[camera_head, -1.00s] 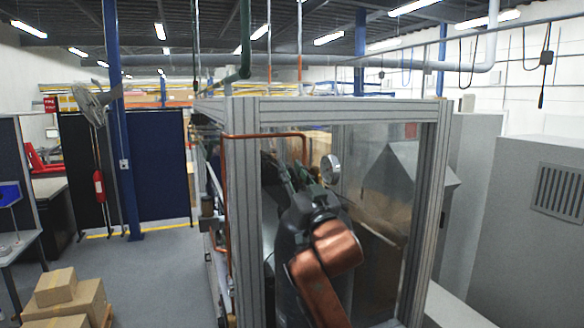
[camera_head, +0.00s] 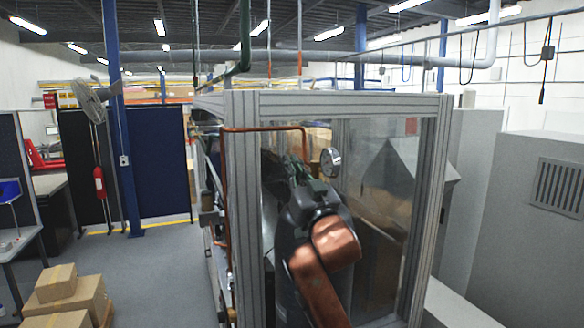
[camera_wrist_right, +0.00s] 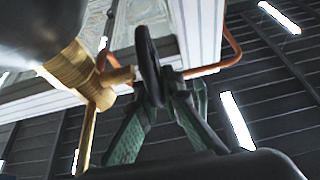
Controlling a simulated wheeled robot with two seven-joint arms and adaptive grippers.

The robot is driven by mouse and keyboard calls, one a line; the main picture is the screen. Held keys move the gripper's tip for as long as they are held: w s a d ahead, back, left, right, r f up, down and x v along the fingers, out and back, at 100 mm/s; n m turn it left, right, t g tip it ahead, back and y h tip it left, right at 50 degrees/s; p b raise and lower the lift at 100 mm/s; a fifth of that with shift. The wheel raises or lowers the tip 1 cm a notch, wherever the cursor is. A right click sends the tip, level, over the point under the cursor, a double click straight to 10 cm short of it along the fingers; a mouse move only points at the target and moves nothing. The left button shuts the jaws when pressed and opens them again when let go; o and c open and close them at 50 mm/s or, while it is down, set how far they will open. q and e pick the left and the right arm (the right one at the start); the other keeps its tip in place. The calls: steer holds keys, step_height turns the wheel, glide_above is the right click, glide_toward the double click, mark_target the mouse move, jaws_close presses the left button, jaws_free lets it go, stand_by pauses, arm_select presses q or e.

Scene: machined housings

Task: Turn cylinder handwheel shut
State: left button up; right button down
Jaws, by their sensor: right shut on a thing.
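The handwheel (camera_wrist_right: 148,65) is a dark wheel seen nearly edge-on in the right wrist view. It sits on the stem of a brass valve (camera_wrist_right: 72,72), beside a dark rounded cylinder top (camera_wrist_right: 50,22). My right gripper (camera_wrist_right: 165,88) is shut on the handwheel, its green fingers reaching the rim. In the head view my right gripper (camera_head: 295,168) is inside the framed enclosure, and the handwheel cannot be made out behind it. A grey cylinder body (camera_head: 284,262) stands partly hidden behind my arm. My left gripper is not in view.
The enclosure's metal frame (camera_head: 242,200) and clear panels surround my right arm. A copper pipe (camera_head: 265,129) bends across its upper left. A round gauge (camera_head: 331,162) is just right of the gripper. Cardboard boxes (camera_head: 75,295) are stacked at lower left.

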steer(key=t+b, duration=0.1)
steer(key=b, duration=0.2)
steer(key=shift+s+f+t, duration=0.2)
steer(key=shift+s+t, duration=0.05)
steer(key=shift+t, duration=0.15)
steer(key=shift+r+t+y+b, duration=0.1)
steer(key=shift+t+y+b, duration=0.2)
steer(key=shift+r, duration=0.1)
steer(key=shift+s+d, duration=0.1)
steer(key=c, duration=2.1)
jaws_free()
steer(key=v, duration=1.2)
